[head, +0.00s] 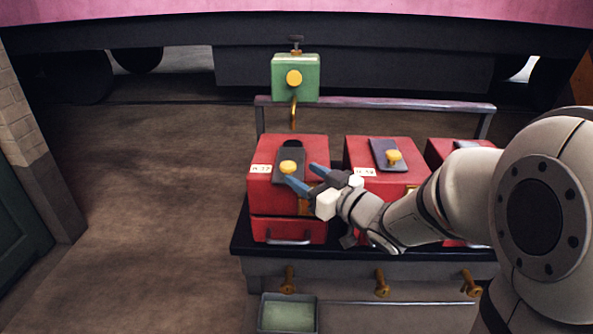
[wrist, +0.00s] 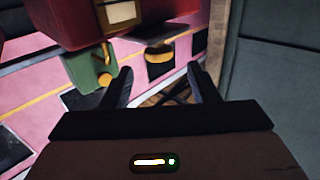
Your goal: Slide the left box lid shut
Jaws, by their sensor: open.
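The left red box (head: 260,195) stands on the dark bench top. Its lid (head: 293,156) is a dark plate with a yellow knob (head: 288,168), lying on the box's top, and a dark round opening shows just behind it. My gripper (head: 308,176) is open, with its blue fingers beside and to the right of the knob, the near one overlapping the lid's front in the picture. In the wrist view a yellow knob (wrist: 160,56) shows ahead, between the open fingers (wrist: 160,84). I cannot tell whether a finger touches it.
A middle red box (head: 360,160) with its own dark lid and knob is to the right, and another red box (head: 440,152) stands beyond, partly behind my arm. A green box (head: 295,78) is mounted behind the left box. A tray (head: 288,316) sits below the bench's front.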

